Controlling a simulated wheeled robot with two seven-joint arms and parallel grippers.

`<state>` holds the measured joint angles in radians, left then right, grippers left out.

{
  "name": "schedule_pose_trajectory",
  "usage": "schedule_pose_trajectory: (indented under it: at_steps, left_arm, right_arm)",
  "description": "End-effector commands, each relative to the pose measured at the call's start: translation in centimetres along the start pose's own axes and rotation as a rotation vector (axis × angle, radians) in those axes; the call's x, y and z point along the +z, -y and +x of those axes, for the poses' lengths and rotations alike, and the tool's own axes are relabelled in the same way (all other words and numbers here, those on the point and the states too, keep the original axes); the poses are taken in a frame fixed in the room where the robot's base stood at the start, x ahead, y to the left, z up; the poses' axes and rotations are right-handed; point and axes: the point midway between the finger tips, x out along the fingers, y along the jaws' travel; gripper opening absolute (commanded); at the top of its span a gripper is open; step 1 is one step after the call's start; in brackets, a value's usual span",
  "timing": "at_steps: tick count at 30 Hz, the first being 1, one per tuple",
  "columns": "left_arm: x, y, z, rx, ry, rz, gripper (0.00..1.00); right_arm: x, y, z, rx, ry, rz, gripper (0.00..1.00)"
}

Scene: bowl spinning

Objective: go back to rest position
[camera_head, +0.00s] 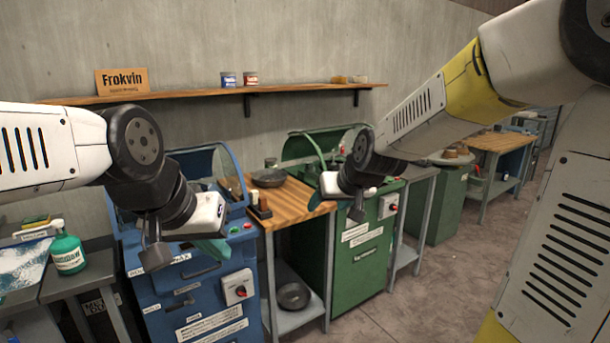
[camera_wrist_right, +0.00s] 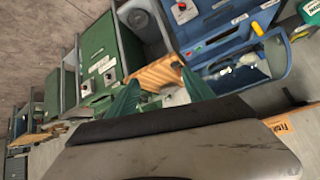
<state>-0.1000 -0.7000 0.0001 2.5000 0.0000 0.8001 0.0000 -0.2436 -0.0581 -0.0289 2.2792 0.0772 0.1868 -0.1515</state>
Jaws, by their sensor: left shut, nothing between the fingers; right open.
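My left gripper (camera_head: 214,249) is in the head view, held in the air in front of the blue machine. Its teal fingertips are only partly visible; it is shut and holds nothing. My right gripper (camera_head: 319,200) hangs in front of the green machine and the right end of the wooden worktop. In the right wrist view its two teal fingers (camera_wrist_right: 161,93) stand apart with nothing gripped between them. Both arms are raised and bent, and neither gripper visibly touches anything.
The blue machine (camera_head: 196,300) and green machine (camera_head: 362,262) flank a wooden worktop (camera_head: 293,203) with a dark bowl (camera_head: 268,178). Another bowl (camera_head: 294,296) sits on the shelf below. A green bottle (camera_head: 67,251) stands at left. The floor (camera_head: 440,300) at right is clear.

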Motion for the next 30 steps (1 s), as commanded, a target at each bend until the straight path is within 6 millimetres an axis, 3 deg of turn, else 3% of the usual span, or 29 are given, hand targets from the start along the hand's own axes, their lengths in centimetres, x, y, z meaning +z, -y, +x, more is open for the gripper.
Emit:
schedule_pose_trajectory:
  at_steps: [1, 6, 12, 19, 30]
  left_arm:
    - [0.0, 0.0, 0.0, 0.0, 0.0, 0.0, 0.0]
    - [0.0, 0.0, 0.0, 0.0, 0.0, 0.0, 0.0]
    - [0.0, 0.0, 0.0, 0.0, 0.0, 0.0, 0.0]
    - [0.0, 0.0, 0.0, 0.0, 0.0, 0.0, 0.0]
    - [0.0, 0.0, 0.0, 0.0, 0.0, 0.0, 0.0]
  right_arm:
    - [0.8, -0.5, -2.8, 0.005, 0.009, 0.018, 0.6]
    - [5.5, -1.4, -10.1, 0.024, 0.08, 0.078, 0.6]
    - [11.3, -1.8, -16.1, 0.056, 0.153, 0.137, 0.6]
    - [14.5, -1.9, -18.5, 0.077, 0.194, 0.167, 0.6]
    - [14.5, -1.8, -18.6, 0.077, 0.195, 0.168, 0.6]
